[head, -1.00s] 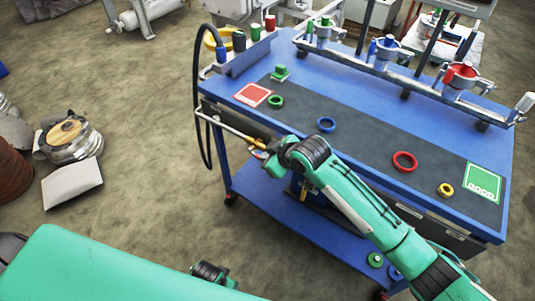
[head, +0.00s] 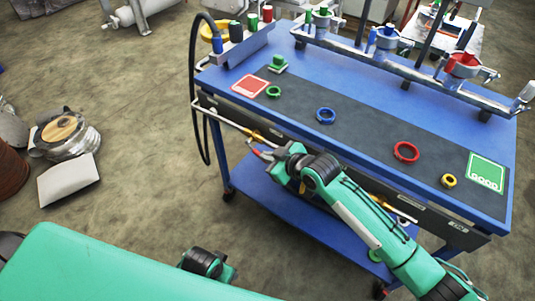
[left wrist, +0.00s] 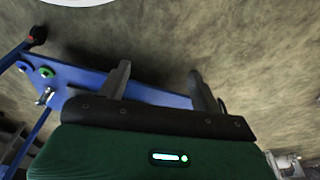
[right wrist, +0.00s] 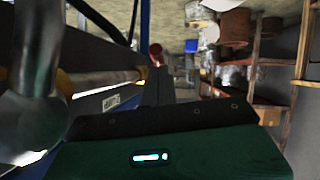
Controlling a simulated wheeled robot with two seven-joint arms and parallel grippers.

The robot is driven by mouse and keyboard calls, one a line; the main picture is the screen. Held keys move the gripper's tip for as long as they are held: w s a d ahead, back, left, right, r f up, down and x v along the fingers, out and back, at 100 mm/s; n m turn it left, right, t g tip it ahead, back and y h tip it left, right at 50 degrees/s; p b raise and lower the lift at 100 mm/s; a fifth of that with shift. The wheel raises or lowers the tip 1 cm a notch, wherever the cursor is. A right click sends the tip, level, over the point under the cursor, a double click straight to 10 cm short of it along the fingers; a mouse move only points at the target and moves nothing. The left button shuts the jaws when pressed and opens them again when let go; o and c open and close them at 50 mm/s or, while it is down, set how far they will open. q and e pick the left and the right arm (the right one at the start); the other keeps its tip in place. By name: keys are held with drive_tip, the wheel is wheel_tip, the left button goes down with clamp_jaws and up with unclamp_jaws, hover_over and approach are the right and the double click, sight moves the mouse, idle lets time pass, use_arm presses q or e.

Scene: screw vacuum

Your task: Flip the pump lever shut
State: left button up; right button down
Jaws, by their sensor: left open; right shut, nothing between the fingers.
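The pipe (head: 226,121) with a brass fitting (head: 255,134) runs along the cart's front side. A small red part (head: 257,153), which looks like the lever's handle, shows just below the fitting. My right gripper is beside it, with its fingers mostly hidden in the head view. In the right wrist view my right gripper (right wrist: 156,78) is shut and empty, with a red round end (right wrist: 155,49) just beyond its fingertips. I cannot tell whether they touch. My left gripper (left wrist: 160,85) is open and empty, away from the cart's front.
The blue cart (head: 350,78) carries a dark mat with green, blue, red and yellow rings. A black hose (head: 195,100) loops at its left end. The lower shelf (head: 270,200) lies under my right arm. Open floor is to the left.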

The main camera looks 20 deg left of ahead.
use_arm(q)
drive_tip(key=shift+f, duration=0.35)
use_arm(e)
drive_tip(key=shift+f, duration=0.65)
use_arm(q)
drive_tip(key=shift+p, duration=0.3)
drive_tip(key=s+f+p, duration=0.3)
drive_tip(key=s+f, duration=0.1)
drive_tip(key=f, duration=0.5)
drive_tip(key=shift+d+f+g, duration=0.3)
use_arm(e)
drive_tip(key=v, duration=1.3)
drive_tip(key=shift+s+d+f, duration=0.2)
drive_tip(key=shift+s+f, duration=0.05)
drive_tip(key=shift+f, duration=0.1)
